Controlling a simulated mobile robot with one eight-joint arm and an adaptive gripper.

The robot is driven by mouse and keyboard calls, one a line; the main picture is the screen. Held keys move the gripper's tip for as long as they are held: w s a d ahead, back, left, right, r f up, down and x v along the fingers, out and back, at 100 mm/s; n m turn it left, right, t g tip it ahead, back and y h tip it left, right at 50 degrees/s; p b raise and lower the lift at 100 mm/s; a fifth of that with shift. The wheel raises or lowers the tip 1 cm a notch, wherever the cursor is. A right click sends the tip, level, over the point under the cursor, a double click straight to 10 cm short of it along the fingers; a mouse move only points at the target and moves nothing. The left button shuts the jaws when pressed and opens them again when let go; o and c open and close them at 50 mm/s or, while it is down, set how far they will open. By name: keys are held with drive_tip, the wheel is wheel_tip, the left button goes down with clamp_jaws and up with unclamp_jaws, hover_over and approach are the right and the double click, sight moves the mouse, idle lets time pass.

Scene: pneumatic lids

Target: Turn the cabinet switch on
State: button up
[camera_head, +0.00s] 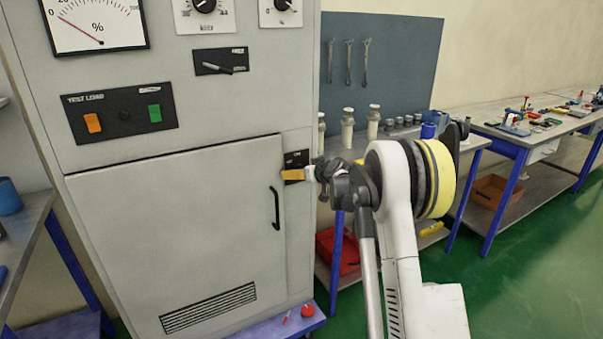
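The grey cabinet (215,205) fills the left half of the head view. On the narrow strip right of its door is a small black switch plate (297,157), with an orange-yellow handle (292,175) sticking out level at its lower edge. My gripper (313,173) is at the right end of this handle, touching it or very close. My wrist and the low angle hide the fingers, so I cannot tell whether they are closed around it.
The TEST LOAD panel (113,117) has an orange and a green switch. A black door handle (275,208) is left of my gripper. Green floor (535,275) is clear at the right.

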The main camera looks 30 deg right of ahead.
drive_tip(key=c, duration=1.2)
drive_tip(key=m+y+p, duration=0.1)
drive_tip(key=m+y, duration=0.1)
drive_tip(key=shift+d+m, duration=0.15)
drive_tip(key=shift+m, duration=0.15)
drive_tip(key=m+y, duration=0.2)
drive_tip(key=m, duration=0.1)
drive_tip(key=shift+d+f, duration=0.15)
drive_tip(key=m+y, duration=0.1)
drive_tip(key=m, duration=0.1)
drive_tip(key=m+t+y, duration=0.1)
drive_tip(key=m, duration=0.1)
drive_tip(key=shift+f, duration=0.2)
drive_tip(key=shift+d+m+t+y+b, duration=0.1)
drive_tip(key=shift+m+t+y+b, duration=0.55)
drive_tip(key=shift+m, duration=1.25)
drive_tip(key=shift+t, duration=0.25)
